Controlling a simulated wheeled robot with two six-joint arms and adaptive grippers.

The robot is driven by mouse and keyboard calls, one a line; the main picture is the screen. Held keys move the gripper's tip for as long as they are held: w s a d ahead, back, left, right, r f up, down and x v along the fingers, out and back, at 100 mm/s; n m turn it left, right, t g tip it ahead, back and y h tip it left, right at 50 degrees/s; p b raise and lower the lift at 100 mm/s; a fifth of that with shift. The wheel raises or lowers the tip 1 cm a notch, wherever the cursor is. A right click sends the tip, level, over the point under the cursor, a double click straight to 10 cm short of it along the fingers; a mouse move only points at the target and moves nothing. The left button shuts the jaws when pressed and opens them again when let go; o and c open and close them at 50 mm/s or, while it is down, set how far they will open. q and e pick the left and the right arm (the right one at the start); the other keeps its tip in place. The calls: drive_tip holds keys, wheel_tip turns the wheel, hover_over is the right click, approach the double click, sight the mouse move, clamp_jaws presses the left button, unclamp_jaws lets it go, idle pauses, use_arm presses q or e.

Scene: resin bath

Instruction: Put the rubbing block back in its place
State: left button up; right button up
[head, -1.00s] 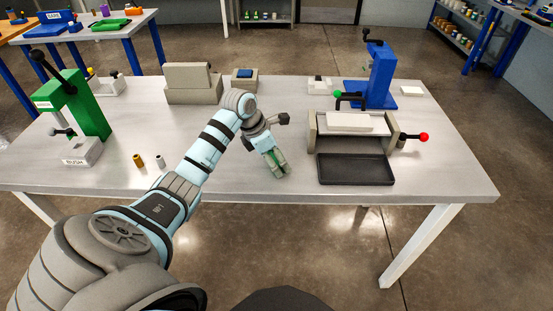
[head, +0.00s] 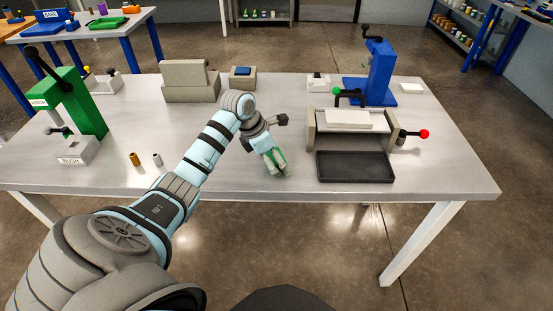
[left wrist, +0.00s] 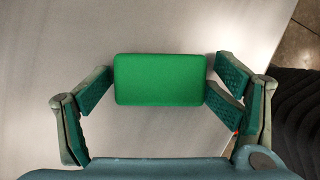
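A bright green rectangular block with rounded corners, which I take as the rubbing block (left wrist: 160,80), shows in the left wrist view. My left gripper (left wrist: 161,74) has its fingers on both sides of it, with the tips close to its short edges. A sliver of background seems to show at the left tip, so firm contact is unclear. In the head view my left gripper (head: 278,168) points down low over the front middle of the table, and it largely hides the block. My right gripper is in neither view.
On the table (head: 230,180) a grey roller unit with a black tray (head: 355,167) stands right of the gripper, a blue press (head: 380,75) behind it. A green press (head: 75,105) stands left. A grey stand with a blue top (head: 243,82) and a stepped grey block (head: 190,92) are behind.

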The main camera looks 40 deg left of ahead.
use_arm(q)
drive_tip(key=shift+r, duration=0.1)
drive_tip(key=shift+r, duration=0.25)
drive_tip(key=shift+r+p, duration=0.7)
drive_tip(key=v, duration=1.1)
drive_tip(key=shift+s+a, duration=0.15)
drive_tip(key=shift+r, duration=0.1)
